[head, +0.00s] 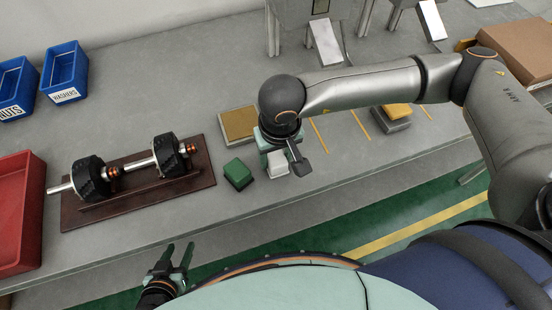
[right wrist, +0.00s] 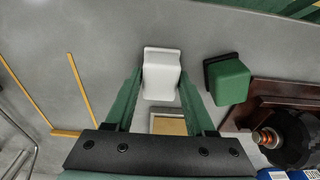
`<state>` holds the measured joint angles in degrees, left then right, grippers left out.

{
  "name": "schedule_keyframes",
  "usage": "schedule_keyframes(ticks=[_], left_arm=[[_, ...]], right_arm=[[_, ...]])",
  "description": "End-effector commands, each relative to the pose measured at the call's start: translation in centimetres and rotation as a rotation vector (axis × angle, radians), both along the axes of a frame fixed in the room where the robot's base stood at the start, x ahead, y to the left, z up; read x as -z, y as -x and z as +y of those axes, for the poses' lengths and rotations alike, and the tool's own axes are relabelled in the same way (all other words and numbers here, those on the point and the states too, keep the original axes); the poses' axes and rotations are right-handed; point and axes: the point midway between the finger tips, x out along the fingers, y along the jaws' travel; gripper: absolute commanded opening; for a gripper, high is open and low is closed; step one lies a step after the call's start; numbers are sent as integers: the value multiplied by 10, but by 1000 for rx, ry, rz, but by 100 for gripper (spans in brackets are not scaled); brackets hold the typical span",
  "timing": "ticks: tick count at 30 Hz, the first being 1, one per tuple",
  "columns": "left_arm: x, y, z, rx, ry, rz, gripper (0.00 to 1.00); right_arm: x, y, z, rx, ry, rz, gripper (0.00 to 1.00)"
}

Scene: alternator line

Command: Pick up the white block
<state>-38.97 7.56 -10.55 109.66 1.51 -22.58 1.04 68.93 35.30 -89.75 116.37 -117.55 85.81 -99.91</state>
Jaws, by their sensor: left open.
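The white block (head: 278,163) sits on the grey table, just right of a green block (head: 238,174). In the right wrist view the white block (right wrist: 161,75) shows between the tips of my right gripper's two green fingers (right wrist: 160,85), with a narrow gap at its sides. My right gripper (head: 270,150) is over the white block in the head view, where the arm hides part of it. It looks open, and I see no firm contact. My left gripper (head: 180,248) is open and empty, off the table's front edge.
A brown board (head: 195,185) with black rotor parts (head: 92,180) lies left of the green block (right wrist: 230,82). A yellow-topped pad (head: 238,123) is behind. Blue bins (head: 64,72) and a red tray (head: 18,215) stand at the left. Yellow lines mark the table at right.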

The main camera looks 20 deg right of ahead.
Motion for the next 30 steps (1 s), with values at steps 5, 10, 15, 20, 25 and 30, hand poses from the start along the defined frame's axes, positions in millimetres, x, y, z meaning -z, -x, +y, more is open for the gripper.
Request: schedule_keyframes(ticks=[5,10,15,20,25,30], left_arm=[[0,0,0,0,0,0,50],[0,0,0,0,0,-1,50],[0,0,0,0,0,-1,50],[0,-1,0,0,0,-1,50],[1,-1,0,0,0,-1,50],[9,-1,0,0,0,-2,50]], right_arm=[[0,0,0,0,0,0,33],[0,0,0,0,0,0,14],[0,0,0,0,0,0,0],[-1,0,0,0,0,-1,0],[-3,-1,0,0,-1,-2,0],[-18,-1,1,-1,-2,-6,0]])
